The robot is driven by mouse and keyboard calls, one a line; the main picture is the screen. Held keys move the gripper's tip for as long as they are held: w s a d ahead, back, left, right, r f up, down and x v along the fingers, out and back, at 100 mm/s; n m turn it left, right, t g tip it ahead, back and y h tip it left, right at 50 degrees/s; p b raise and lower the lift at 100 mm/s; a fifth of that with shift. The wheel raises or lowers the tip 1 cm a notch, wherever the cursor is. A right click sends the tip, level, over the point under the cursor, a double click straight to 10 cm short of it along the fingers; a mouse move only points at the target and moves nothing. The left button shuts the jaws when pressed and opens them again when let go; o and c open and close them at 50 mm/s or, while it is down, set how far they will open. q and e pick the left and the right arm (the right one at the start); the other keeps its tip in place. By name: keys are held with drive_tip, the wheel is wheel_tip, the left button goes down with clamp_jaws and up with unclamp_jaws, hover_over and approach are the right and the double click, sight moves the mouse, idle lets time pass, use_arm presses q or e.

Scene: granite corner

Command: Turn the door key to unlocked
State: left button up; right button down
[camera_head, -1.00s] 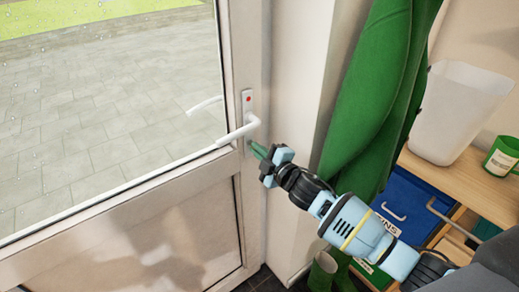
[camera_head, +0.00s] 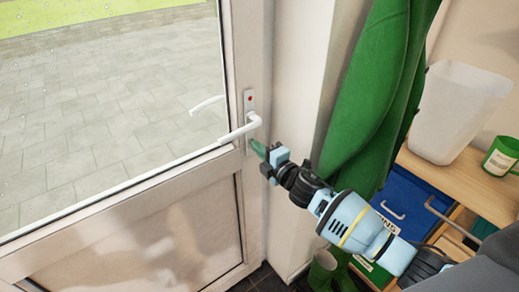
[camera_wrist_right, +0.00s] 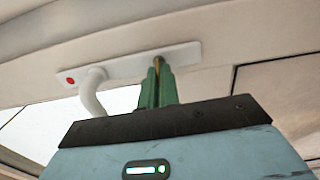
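The glazed door (camera_head: 205,218) has a white handle (camera_head: 240,131) on a pale lock plate (camera_head: 249,102) with a red mark, which also shows in the wrist view (camera_wrist_right: 70,80). My right gripper (camera_head: 256,146) is at the lower end of this plate, just below the handle. In the right wrist view its green fingers (camera_wrist_right: 158,88) are close together on the key (camera_wrist_right: 158,61). Only a small brass-coloured bit of the key shows between the fingertips, against the plate; the fingers hide the rest. My left gripper is not in view.
A green hanging cloth (camera_head: 375,95) is close to the right arm. A wooden shelf (camera_head: 460,180) carries a white bin (camera_head: 455,112) and a green mug (camera_head: 502,156).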

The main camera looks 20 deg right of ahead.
drive_tip(key=c, duration=1.6)
unclamp_jaws()
drive_tip(key=shift+c, duration=0.2)
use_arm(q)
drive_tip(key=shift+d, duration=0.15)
